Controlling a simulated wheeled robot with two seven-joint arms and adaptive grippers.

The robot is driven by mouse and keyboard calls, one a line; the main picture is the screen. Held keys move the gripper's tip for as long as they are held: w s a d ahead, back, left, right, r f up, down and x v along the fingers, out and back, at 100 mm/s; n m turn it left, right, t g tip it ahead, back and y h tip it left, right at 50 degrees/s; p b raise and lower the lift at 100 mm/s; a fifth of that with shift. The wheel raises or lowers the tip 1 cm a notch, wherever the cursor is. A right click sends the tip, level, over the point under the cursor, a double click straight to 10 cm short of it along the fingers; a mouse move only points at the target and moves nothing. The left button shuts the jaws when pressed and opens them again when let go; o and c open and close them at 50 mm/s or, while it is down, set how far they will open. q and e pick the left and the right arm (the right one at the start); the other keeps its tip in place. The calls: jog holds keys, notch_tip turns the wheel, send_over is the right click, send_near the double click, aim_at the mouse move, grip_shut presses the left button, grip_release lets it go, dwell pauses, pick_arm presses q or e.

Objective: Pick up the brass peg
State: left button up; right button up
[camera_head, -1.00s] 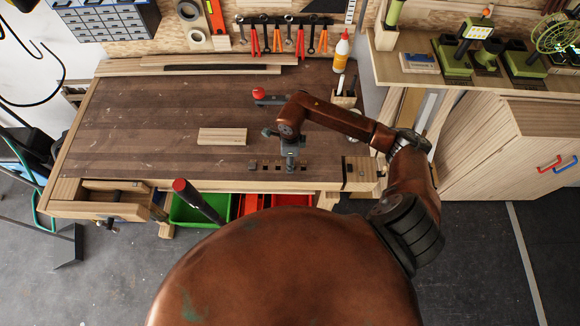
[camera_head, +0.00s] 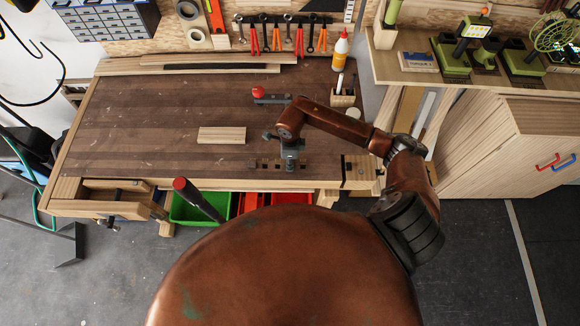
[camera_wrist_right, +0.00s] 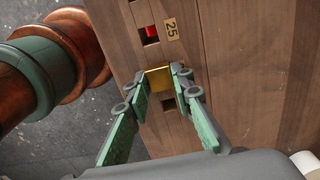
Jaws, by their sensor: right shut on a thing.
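The brass peg (camera_wrist_right: 159,79) shows as a gold block between the two fingers of my right gripper (camera_wrist_right: 160,86) in the right wrist view. The fingers are shut on its sides. It sits in line with the row of square slots in the bench top, between two dark slots; how deep it stands in a slot cannot be told. In the head view my right gripper (camera_head: 289,166) points down over the slot row near the bench's front edge. There the peg is hidden or too small to make out. My left gripper is not in view.
A pale wooden block (camera_head: 222,135) lies left of the gripper on the workbench (camera_head: 150,120). A red-knobbed tool (camera_head: 258,92), a small holder (camera_head: 343,98) and a glue bottle (camera_head: 341,52) stand farther back. An open drawer (camera_head: 115,195) is at front left. The left bench top is clear.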

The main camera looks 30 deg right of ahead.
grip_shut()
jog(key=shift+r, duration=0.2)
pick_arm(q)
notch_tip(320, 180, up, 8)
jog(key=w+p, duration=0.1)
jog(key=p, duration=0.7)
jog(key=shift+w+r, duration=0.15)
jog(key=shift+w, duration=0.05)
pick_arm(e)
notch_tip(320, 180, up, 17)
jog(key=shift+f, duration=0.2)
